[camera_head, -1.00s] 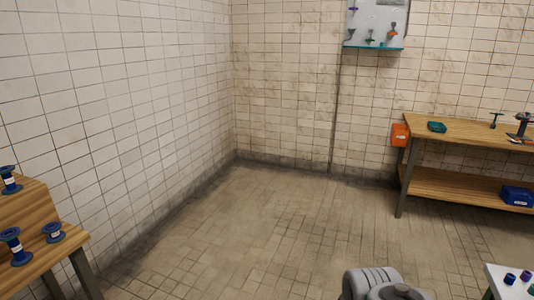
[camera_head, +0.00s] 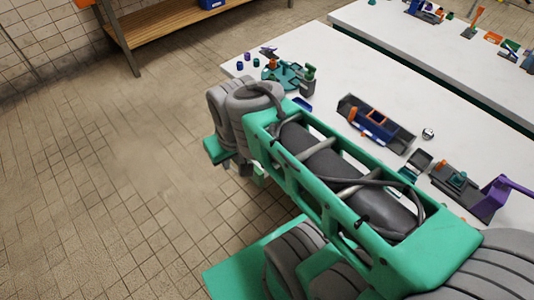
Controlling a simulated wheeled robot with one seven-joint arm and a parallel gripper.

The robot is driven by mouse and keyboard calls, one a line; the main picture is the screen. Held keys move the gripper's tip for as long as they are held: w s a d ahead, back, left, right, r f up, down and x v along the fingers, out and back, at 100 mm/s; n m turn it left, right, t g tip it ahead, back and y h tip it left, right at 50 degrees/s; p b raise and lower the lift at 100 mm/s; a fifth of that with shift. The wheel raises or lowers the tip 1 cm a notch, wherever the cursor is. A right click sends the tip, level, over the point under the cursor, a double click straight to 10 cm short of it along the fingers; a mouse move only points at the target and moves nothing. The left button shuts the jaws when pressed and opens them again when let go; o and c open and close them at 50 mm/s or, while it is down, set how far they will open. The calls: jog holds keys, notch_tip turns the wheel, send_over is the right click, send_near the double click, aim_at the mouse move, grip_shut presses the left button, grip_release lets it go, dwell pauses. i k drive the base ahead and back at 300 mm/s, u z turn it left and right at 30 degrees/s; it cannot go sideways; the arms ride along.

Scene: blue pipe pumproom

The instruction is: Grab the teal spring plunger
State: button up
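I cannot pick out the teal spring plunger for sure at this size. A small teal piece (camera_head: 457,180) stands on a dark grey fixture (camera_head: 470,197) on the near white table, at the right. A larger teal fixture (camera_head: 283,76) with grey and green parts sits near that table's far left corner. My green and grey arm crosses the middle of the view and hides part of the near table. My gripper does not show clearly; it is out of view or hidden behind the arm.
The near white table (camera_head: 330,65) also bears a dark tray with blue and orange parts (camera_head: 375,125), a round silver piece (camera_head: 428,134) and a purple handle (camera_head: 503,190). A second white table (camera_head: 390,25) stands beyond. A wooden bench (camera_head: 165,20) is at the back. Tiled floor at left is clear.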

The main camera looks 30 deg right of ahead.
aim_at(455, 179)
jog(key=k, duration=0.95)
jog(key=u, duration=0.05)
